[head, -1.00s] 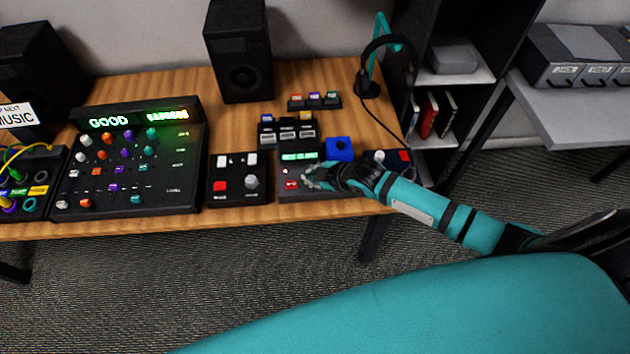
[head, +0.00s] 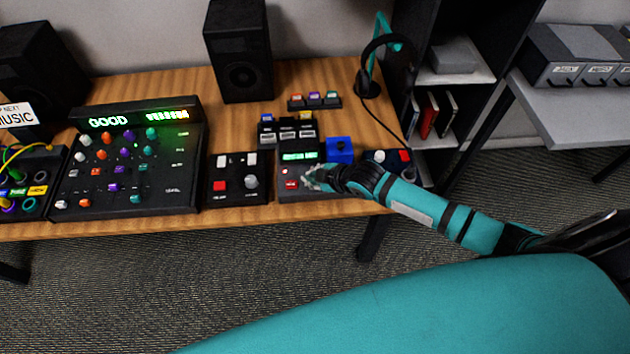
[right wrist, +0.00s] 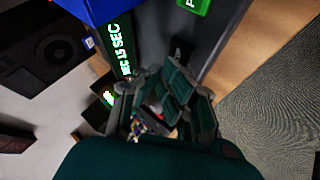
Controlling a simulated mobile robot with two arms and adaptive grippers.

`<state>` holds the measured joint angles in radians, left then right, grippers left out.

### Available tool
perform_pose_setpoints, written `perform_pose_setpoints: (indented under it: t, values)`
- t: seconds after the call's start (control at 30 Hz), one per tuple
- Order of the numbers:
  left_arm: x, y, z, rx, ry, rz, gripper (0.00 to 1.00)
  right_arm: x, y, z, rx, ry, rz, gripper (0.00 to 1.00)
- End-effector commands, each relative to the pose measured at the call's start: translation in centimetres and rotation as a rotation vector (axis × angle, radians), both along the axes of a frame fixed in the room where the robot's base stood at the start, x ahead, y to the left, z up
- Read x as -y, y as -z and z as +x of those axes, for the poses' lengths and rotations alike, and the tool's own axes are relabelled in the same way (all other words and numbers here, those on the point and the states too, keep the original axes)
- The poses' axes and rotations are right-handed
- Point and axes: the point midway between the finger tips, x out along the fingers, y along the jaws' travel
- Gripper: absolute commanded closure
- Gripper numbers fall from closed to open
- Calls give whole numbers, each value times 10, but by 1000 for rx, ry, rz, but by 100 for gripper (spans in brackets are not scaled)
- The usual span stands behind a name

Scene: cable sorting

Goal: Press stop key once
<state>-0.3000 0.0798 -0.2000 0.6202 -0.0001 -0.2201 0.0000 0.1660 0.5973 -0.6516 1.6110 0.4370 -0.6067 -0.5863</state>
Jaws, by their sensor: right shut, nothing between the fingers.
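The small dark recorder (head: 288,195) sits near the front edge of the desk, with a lit green display (head: 300,156). In the right wrist view the display (right wrist: 121,48) reads about "REC 15 SEC". A red key (head: 291,184) shows on the recorder's left part; its label is too small to read. A green key (right wrist: 193,4) is partly cut off at the top of the wrist view. My right gripper (head: 308,180) is shut and empty, low over the recorder, right of the red key. It also shows in the wrist view (right wrist: 165,100). It hides part of the keys; I cannot identify the stop key or tell contact.
A black box with a red button (head: 220,186) stands left of the recorder, and a large mixer (head: 125,175) farther left. A speaker (head: 239,50) stands at the back.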

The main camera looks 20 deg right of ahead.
Motion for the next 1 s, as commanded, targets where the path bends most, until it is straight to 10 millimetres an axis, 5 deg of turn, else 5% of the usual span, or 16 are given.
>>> perform_pose_setpoints:
  t: [1.0]
  values:
    - [0, 4, 0, 0, 0, 0, 57, 0, 8, 0, 0, 0, 0, 100]
